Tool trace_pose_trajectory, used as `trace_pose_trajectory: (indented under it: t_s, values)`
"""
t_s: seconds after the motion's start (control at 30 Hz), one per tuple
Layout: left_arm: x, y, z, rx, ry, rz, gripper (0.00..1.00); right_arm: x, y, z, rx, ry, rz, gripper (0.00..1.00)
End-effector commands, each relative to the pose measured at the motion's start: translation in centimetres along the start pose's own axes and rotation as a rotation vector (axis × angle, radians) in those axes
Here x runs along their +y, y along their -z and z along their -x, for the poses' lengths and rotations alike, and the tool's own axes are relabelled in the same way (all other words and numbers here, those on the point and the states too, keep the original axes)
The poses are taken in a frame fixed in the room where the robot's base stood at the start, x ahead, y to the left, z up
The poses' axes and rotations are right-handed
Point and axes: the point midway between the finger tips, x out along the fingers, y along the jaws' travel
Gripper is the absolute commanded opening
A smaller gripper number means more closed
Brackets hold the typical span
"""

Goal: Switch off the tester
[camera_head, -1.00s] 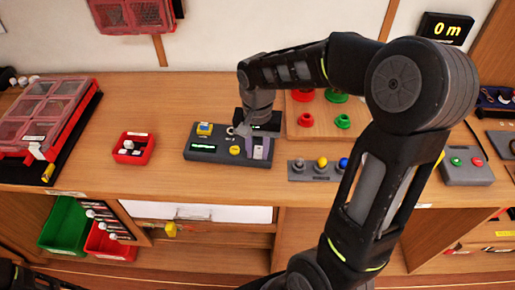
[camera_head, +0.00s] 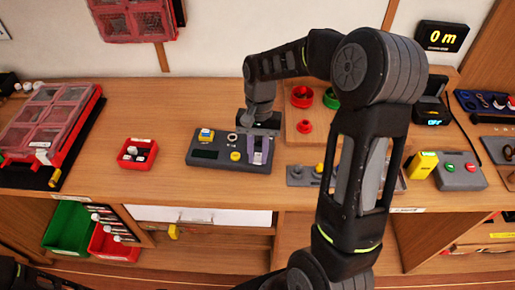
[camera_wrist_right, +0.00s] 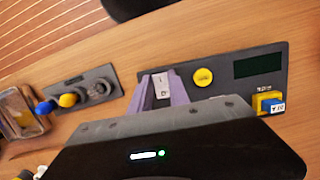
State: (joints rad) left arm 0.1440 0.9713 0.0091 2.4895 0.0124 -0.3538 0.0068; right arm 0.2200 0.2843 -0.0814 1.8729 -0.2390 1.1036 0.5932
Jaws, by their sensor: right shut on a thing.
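My right gripper (camera_head: 258,152) is at the tester's right end. In the wrist view its purple fingers (camera_wrist_right: 160,92) are on either side of a small white-faced switch (camera_wrist_right: 161,85), shut on it. The fingers hide part of the switch. My left gripper is not in view.
A red bin (camera_head: 137,150) stands left of the tester. A panel of knobs (camera_head: 300,177) is to its right, partly behind my arm. A control box with red and green buttons (camera_head: 460,170) is farther right. A wooden board with coloured rings (camera_head: 303,97) lies behind.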

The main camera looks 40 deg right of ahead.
Motion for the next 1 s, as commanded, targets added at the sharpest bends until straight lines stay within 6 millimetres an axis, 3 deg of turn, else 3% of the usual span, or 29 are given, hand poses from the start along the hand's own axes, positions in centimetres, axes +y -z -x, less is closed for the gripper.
trace_pose_trajectory:
  t_s: [0.33,0.37,0.63,1.0]
  values:
    - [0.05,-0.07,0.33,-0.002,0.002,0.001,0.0,-0.01,0.15,0.02,-0.033,0.003,0.0,0.0]
    - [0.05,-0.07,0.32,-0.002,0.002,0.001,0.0,-0.01,0.15,0.02,-0.033,0.003,0.0,0.22]
    - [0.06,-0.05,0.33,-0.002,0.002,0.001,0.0,-0.01,0.15,0.03,-0.032,0.003,0.0,0.44]
    - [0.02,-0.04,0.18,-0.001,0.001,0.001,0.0,-0.04,0.24,0.63,-0.03,0.003,0.0,0.44]
